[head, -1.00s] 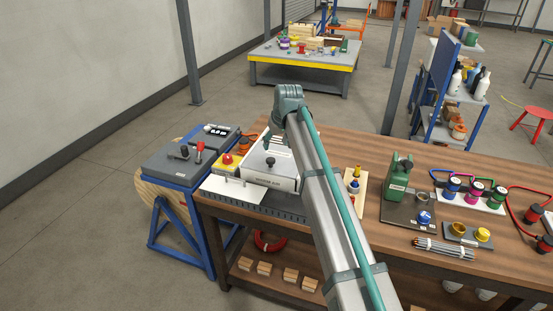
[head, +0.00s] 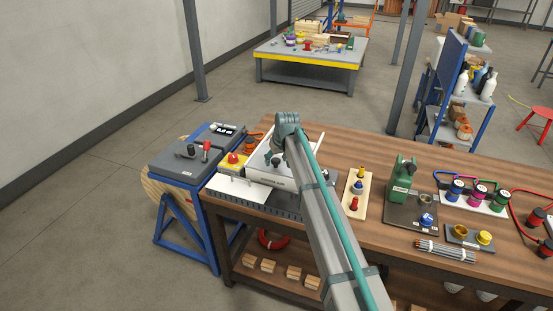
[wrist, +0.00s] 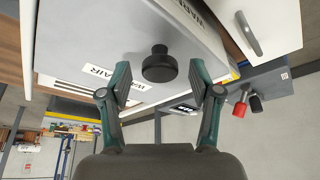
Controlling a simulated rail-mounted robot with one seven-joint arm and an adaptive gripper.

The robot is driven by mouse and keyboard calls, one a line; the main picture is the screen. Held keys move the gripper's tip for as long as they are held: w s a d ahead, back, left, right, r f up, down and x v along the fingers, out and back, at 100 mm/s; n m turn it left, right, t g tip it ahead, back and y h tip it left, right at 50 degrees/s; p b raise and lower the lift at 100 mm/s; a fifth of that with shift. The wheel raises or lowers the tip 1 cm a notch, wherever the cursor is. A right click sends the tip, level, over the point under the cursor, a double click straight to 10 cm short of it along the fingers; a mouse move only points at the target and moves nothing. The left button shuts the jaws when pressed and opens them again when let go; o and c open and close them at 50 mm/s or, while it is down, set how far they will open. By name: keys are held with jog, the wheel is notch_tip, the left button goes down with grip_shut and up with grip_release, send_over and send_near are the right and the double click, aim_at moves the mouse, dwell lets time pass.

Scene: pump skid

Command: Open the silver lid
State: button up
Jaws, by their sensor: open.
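The silver lid (head: 262,169) is the pale grey top of a box on the left end of the wooden bench. It looks shut. A black round knob (wrist: 160,65) stands up from the lid; in the head view it is partly hidden by my gripper (head: 274,156). In the wrist view the lid (wrist: 95,35) fills the upper left. My gripper (wrist: 161,80) is open, with one finger on each side of the knob in that view. I see gaps between the fingers and the knob; whether the fingertips reach its height I cannot tell.
A yellow box with a red button (head: 234,160) stands just left of the lid. A white flap (head: 237,188) sticks out in front. A grey console with levers (head: 190,155) is further left. A board with coloured pegs (head: 355,190) lies to the right.

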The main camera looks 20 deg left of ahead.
jog(key=shift+c, duration=0.2)
grip_shut()
jog(key=shift+w, duration=0.1)
jog(key=w+b, duration=0.2)
jog(key=w, duration=1.3)
jog(key=shift+w+b, duration=0.4)
jog(key=shift+o, duration=0.2)
grip_release()
jog(key=shift+s, duration=0.1)
jog(key=shift+r, duration=0.1)
